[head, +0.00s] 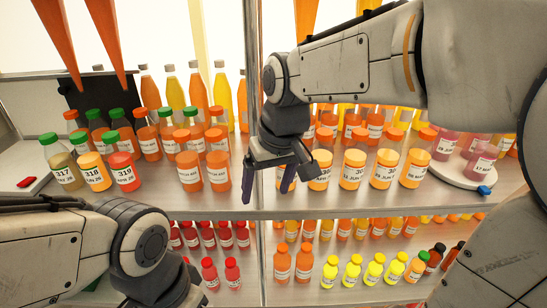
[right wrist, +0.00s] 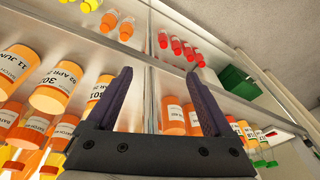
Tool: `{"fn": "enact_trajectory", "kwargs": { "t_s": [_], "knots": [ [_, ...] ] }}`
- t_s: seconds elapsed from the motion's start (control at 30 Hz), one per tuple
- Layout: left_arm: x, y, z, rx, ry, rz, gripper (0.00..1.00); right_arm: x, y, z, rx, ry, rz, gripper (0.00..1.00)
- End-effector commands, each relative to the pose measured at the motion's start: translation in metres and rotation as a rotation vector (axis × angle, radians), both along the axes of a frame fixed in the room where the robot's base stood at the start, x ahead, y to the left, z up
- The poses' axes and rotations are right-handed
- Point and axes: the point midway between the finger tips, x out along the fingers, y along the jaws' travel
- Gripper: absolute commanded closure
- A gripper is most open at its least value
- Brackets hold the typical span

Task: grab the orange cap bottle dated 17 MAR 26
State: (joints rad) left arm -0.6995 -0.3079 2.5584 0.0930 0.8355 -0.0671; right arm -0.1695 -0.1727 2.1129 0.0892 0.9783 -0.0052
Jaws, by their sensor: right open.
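Orange-capped bottles stand on the upper shelf (head: 250,207). A pair (head: 189,178) is left of my right gripper (head: 266,194), and a row (head: 352,175) is to its right. One orange bottle (head: 292,184) is partly hidden behind the gripper's right finger. I cannot clearly read 17 MAR 26 on any label. In the right wrist view, the gripper (right wrist: 157,76) is open and empty, pointing at the shelf front. A bottle label (right wrist: 55,82) there seems to read 02 APR 26. My left arm shows at the lower left of the head view, its gripper out of sight.
A metal post (head: 252,60) rises behind the right gripper. Tall bottles (head: 175,95) stand behind.

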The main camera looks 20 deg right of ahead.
Motion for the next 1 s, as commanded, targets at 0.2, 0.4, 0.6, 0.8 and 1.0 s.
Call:
{"fn": "enact_trajectory", "kwargs": {
  "t_s": [0.2,0.4,0.6,0.8,1.0],
  "knots": [
    [0.000,0.000,-0.003,0.000,-0.002,-0.018,0.50,0.054,-0.073,0.042,-0.005,-0.083,-0.208,0.14],
    [0.000,0.001,-0.003,0.000,0.006,0.066,0.50,0.087,-0.091,0.054,-0.067,-0.167,-0.168,0.14],
    [0.000,0.001,0.004,0.000,0.006,0.072,0.50,0.100,-0.091,0.028,-0.072,-0.172,-0.162,0.14],
    [0.000,0.001,0.007,0.000,0.006,0.071,0.50,0.107,-0.090,0.011,-0.071,-0.174,-0.162,0.14],
    [0.000,0.001,0.024,0.000,0.006,0.068,0.50,0.115,-0.089,-0.010,-0.071,-0.168,-0.162,0.14]
  ]
}}
